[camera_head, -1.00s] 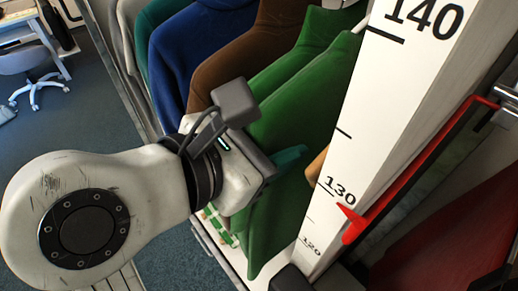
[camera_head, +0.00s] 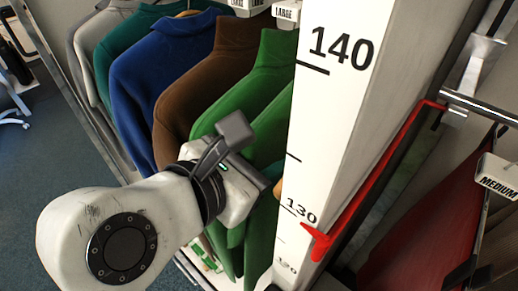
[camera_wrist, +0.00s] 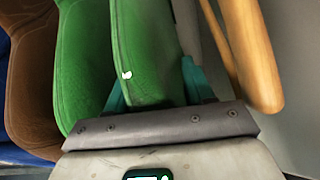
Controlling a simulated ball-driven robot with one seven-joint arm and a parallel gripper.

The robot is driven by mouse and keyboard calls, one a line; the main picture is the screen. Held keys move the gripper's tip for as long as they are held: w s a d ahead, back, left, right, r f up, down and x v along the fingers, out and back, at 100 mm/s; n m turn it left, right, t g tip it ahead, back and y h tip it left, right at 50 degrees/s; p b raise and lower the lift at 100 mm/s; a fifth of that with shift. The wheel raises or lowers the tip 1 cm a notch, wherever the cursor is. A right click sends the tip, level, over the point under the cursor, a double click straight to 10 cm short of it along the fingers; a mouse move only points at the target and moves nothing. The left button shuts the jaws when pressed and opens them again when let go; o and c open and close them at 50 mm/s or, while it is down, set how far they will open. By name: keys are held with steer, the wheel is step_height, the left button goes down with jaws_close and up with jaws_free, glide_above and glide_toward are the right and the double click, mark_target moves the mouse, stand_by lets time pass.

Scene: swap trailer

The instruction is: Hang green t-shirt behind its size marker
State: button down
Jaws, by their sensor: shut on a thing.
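Two green garments hang side by side in the head view. The nearer green t-shirt (camera_head: 270,128) is right beside the white post, and it also shows in the wrist view (camera_wrist: 143,45). My gripper (camera_wrist: 154,88) is shut on this nearer t-shirt, with teal fingers on either side of the cloth. The other green garment (camera_head: 238,100) hangs just left of it, outside the fingers. A LARGE size marker (camera_head: 286,13) shows at the top, with another white marker (camera_head: 248,6) to its left. The held shirt's hanger top is hidden behind the post.
Brown (camera_head: 208,75), blue (camera_head: 160,75) and teal (camera_head: 118,50) garments hang to the left. The white measuring post (camera_head: 325,110) with a red slider (camera_head: 318,240) stands close right. A MEDIUM marker (camera_head: 497,175) and red garment (camera_head: 420,245) are beyond it. A wooden piece (camera_wrist: 252,55) is right of the fingers.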

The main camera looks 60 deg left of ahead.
steer(key=shift+c, duration=1.7)
jaws_free()
steer(key=shift+f, duration=0.1)
steer(key=v, duration=1)
steer(key=shift+s, duration=0.4)
steer(key=shift+d, duration=0.1)
